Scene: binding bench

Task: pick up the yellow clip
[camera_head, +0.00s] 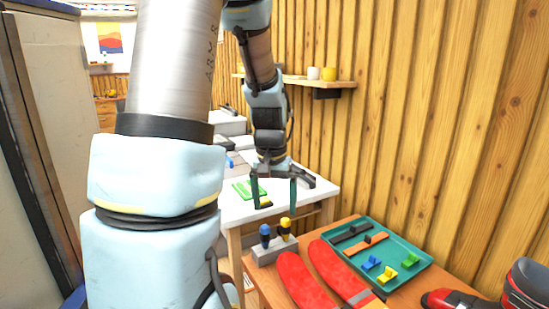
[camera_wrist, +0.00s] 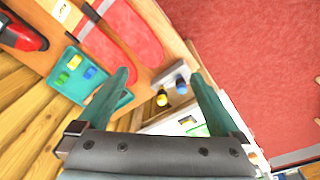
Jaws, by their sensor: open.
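The yellow clip (camera_head: 387,275) lies in the front part of a teal tray (camera_head: 401,243) on the wooden bench, between a blue clip (camera_head: 371,263) and a green clip (camera_head: 411,259). In the wrist view the yellow clip (camera_wrist: 74,62) shows at the upper left, beside the green and blue clips. My gripper (camera_head: 274,206) is open and empty, with its fingers pointing down. It is up and to the left of the tray in the head view, well apart from the clip. Both fingers (camera_wrist: 161,76) show in the wrist view.
A grey block (camera_head: 275,251) holds tools with yellow and blue handles near my gripper. Red boards (camera_head: 305,281) lie left of the tray; a red and black boot (camera_head: 522,288) is at right. Dark and orange strips lie in the tray. A white table (camera_head: 233,207) stands behind.

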